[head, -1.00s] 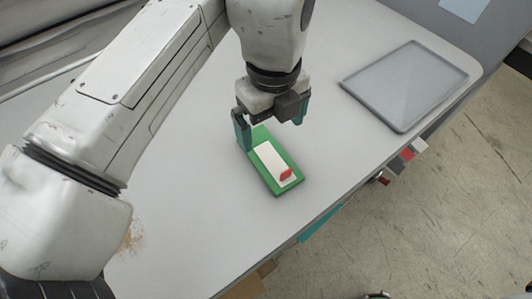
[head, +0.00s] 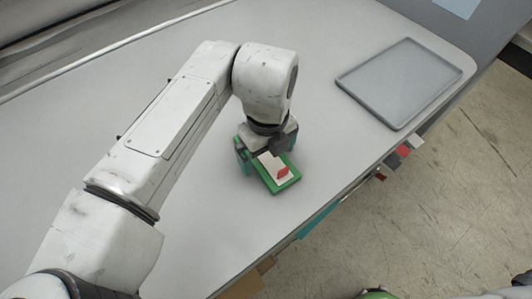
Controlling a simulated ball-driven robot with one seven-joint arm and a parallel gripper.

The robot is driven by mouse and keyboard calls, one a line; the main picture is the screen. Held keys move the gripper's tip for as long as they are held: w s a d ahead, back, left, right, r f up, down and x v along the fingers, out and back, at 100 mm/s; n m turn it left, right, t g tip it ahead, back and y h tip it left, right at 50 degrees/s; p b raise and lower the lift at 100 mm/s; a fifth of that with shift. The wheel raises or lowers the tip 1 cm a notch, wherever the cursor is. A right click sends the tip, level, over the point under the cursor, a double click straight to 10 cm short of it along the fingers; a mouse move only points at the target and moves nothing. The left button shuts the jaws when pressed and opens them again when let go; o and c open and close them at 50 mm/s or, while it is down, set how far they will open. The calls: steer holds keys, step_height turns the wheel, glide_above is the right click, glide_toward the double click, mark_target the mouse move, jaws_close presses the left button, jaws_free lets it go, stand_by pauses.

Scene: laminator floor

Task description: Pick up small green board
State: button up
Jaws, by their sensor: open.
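The small green board (head: 283,187) lies on the light grey table, with a white panel (head: 271,164) and a red piece (head: 282,171) on top. My gripper (head: 267,161) is open and low over the board's far end. Its teal fingers stand on either side of the board, one at its left edge and one at its right. The gripper and wrist hide the far end of the board. I cannot tell whether the fingers touch it.
A grey tray (head: 440,97) lies empty at the table's far right. The table edge runs diagonally on the right, with red, white and teal items (head: 403,151) along it below. The table around the board is clear.

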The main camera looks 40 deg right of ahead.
steer(key=c, duration=1.1)
steer(key=shift+r, duration=0.15)
steer(key=shift+r, duration=0.45)
steer(key=s+r, duration=0.1)
steer(key=r, duration=0.1)
steer(key=s+r, duration=0.1)
steer(key=r, duration=0.1)
steer(key=s+r+b, duration=0.1)
steer(key=s+r, duration=0.1)
steer(key=r, duration=0.1)
steer(key=shift+s+a, duration=0.1)
steer(key=shift+a, duration=0.15)
steer(key=s+r, duration=0.1)
steer(key=s, duration=0.2)
steer(key=s+r, duration=0.2)
steer(key=s, duration=0.1)
steer(key=s+r, duration=0.2)
steer(key=s, duration=0.1)
steer(key=shift+s+a+b, duration=0.3)
steer(key=shift+s+a, duration=0.05)
steer(key=shift+a, duration=0.05)
